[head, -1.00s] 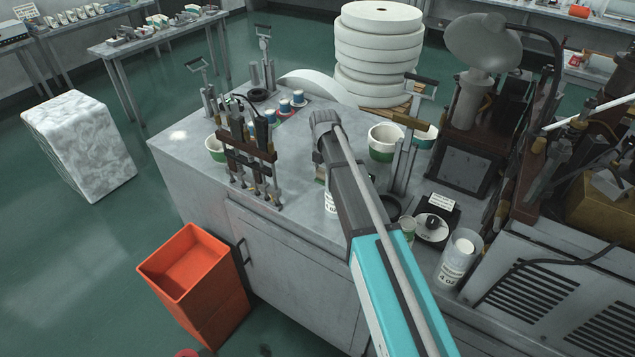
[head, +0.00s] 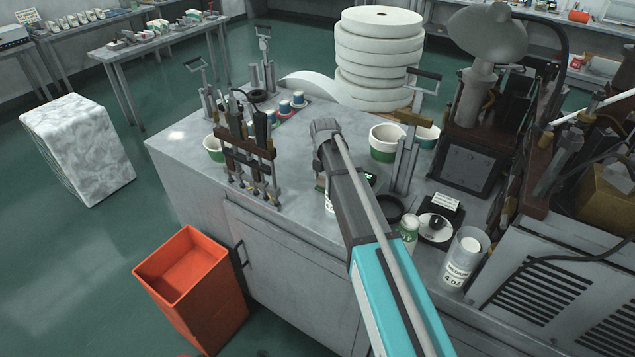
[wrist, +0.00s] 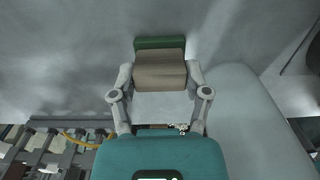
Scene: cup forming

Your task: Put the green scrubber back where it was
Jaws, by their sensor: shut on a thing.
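The green scrubber (wrist: 160,43) is in the wrist view, showing a green strip along its far edge and a tan-brown face toward me. My gripper (wrist: 160,75) is shut on it, one finger on each side. A plain grey surface fills the view beyond it; I cannot tell how large the gap to that surface is.
A rack of upright tools (head: 247,160) stands left of my arm. A green-and-white cup (head: 386,145), a metal stand (head: 404,165) and a clear container (head: 465,258) are to its right. An orange bin (head: 195,290) is on the floor. The cabinet top's left front is bare.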

